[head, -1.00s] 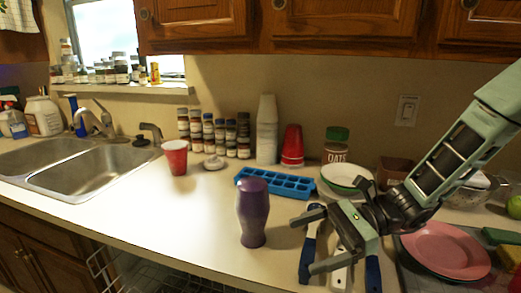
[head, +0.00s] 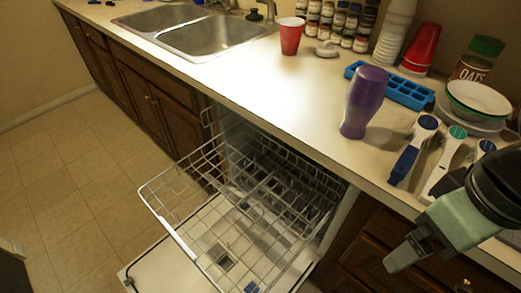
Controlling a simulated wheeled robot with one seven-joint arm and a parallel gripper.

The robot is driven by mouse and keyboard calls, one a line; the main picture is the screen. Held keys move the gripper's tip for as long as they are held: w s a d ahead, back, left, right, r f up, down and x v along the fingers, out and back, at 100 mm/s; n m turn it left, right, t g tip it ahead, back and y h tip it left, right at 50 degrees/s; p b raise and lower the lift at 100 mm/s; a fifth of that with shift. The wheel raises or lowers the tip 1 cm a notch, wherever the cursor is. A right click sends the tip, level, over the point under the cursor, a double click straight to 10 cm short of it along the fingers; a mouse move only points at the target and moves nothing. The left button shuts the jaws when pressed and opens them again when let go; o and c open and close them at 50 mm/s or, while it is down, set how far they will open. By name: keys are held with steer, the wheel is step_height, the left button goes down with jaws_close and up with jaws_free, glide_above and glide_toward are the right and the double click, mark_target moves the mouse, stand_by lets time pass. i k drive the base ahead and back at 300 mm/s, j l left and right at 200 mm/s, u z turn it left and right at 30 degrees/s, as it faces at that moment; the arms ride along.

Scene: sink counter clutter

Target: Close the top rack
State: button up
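The top rack (head: 185,185) is a white wire rack. It is pulled out of the dishwasher below the counter, toward the lower left, and looks empty. The dishwasher door (head: 150,268) is folded down beneath it. My gripper (head: 408,250) is at the lower right, in front of the drawers and to the right of the rack, apart from it. One pale green finger shows clearly; the rest is partly hidden, so I cannot tell its opening.
On the counter (head: 290,100) stand a purple tumbler (head: 363,102), a red cup (head: 291,36), a blue ice tray (head: 408,92) and scrub brushes (head: 412,150). Wooden drawers (head: 365,245) are right of the dishwasher. The tiled floor (head: 60,190) at left is clear.

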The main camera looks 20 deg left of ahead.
mark_target(242, 201)
steer(key=u, duration=1.15)
